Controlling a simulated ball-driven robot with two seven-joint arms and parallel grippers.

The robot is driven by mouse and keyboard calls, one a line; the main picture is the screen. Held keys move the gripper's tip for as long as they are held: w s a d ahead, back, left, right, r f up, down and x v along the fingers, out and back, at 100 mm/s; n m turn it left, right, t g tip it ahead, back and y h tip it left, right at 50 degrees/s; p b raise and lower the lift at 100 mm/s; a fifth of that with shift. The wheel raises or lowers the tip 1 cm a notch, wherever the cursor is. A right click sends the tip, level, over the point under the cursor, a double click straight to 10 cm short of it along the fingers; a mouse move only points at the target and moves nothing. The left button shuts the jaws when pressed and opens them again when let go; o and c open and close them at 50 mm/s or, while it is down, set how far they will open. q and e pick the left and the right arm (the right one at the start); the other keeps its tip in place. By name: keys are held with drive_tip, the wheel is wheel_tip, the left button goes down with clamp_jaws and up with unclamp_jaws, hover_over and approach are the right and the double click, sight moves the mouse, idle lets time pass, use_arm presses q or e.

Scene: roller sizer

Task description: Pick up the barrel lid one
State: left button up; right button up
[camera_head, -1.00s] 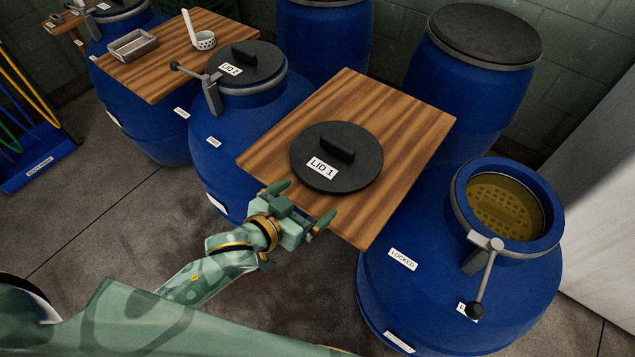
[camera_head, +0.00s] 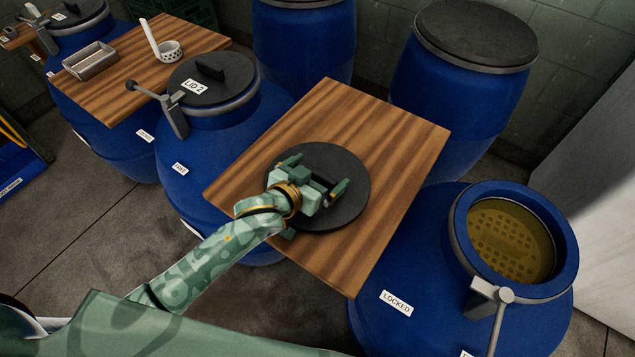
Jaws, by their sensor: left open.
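Barrel lid one (camera_head: 347,205) is a round black lid lying flat on a wooden board in the middle of the head view. My left gripper (camera_head: 317,176) is over the lid, its fingers spread open on both sides of where the lid's raised handle is. The gripper hides most of the handle and the LID 1 label. I cannot tell whether the fingers touch the handle. My right gripper is not in view.
The wooden board (camera_head: 388,150) spans between blue barrels. An open barrel (camera_head: 400,265) marked LOCKED, with a clamp lever, stands at the right. A barrel with LID 2 (camera_head: 212,75) stands at left. Another board (camera_head: 120,90) holds a metal tray (camera_head: 90,60) and white ladle (camera_head: 168,48).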

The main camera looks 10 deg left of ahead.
use_arm(q)
drive_tip(key=shift+s+r, duration=0.1)
drive_tip(key=c, duration=0.9)
drive_tip(key=shift+c, duration=0.2)
